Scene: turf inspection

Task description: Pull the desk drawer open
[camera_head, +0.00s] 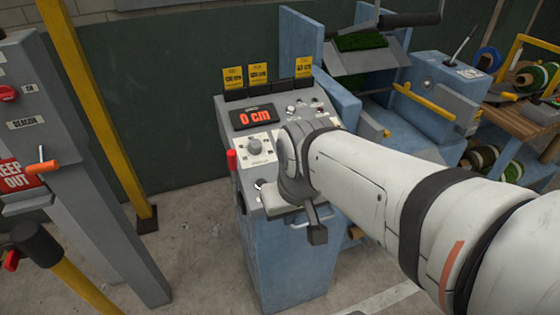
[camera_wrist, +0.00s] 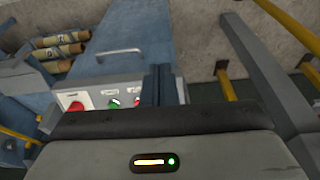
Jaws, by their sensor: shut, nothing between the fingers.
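The blue desk (camera_head: 275,265) stands in the middle of the head view, with a grey sloped control panel on top. A pale bar handle (camera_head: 299,224) shows on its front, partly covered by my gripper (camera_head: 318,236). In the wrist view the metal handle (camera_wrist: 120,52) lies on a blue face (camera_wrist: 135,30), up and left of my dark fingers (camera_wrist: 159,78). The fingers are shut and empty, and appear apart from the handle. The drawer's outline is hard to make out and I see no open gap. My arm hides the desk's right side.
The panel carries a "0 cm" display (camera_head: 254,116), knobs and a red side lever (camera_head: 231,160). Blue machinery (camera_head: 415,125) and turf rolls (camera_head: 530,75) stand to the right. A yellow post (camera_head: 95,105) and grey beacon stand (camera_head: 85,170) are left. Floor between them and the desk is clear.

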